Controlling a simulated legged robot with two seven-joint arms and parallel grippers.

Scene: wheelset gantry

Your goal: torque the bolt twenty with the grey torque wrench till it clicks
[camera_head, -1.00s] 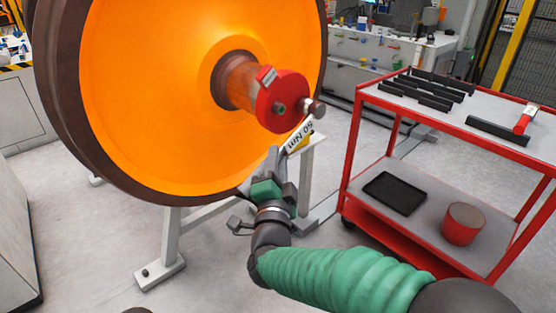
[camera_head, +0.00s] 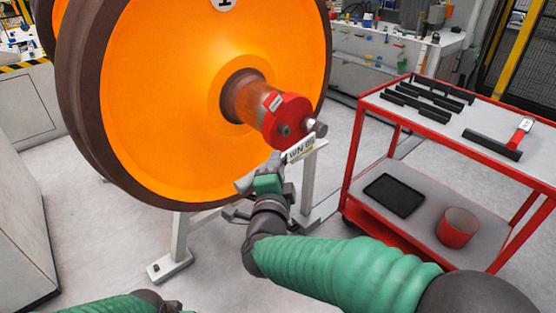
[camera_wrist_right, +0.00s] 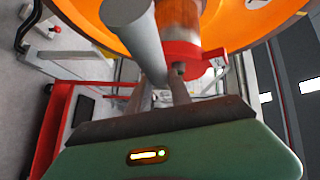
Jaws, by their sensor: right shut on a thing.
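The grey torque wrench (camera_head: 300,148) has a white label on its shaft, with lettering too small to read surely. Its head (camera_head: 316,128) is at the right edge of the red end cap (camera_head: 291,110) on the axle; whether it is seated on a bolt there is hidden. Another bolt (camera_head: 284,130) shows on the cap face. No bolt number is legible. My right gripper (camera_head: 267,184) is shut on the wrench handle, below the cap. In the right wrist view the grey handle (camera_wrist_right: 135,28) rises from between the fingers. My left gripper is out of view; only its arm shows at lower left.
The large orange wheel (camera_head: 170,90) stands on a grey stand (camera_head: 180,240) close behind the wrench. A red trolley (camera_head: 440,130) on the right holds black bars, a red-handled tool (camera_head: 519,132), a black tray (camera_head: 394,195) and a red pot (camera_head: 457,228). Floor between stand and trolley looks clear.

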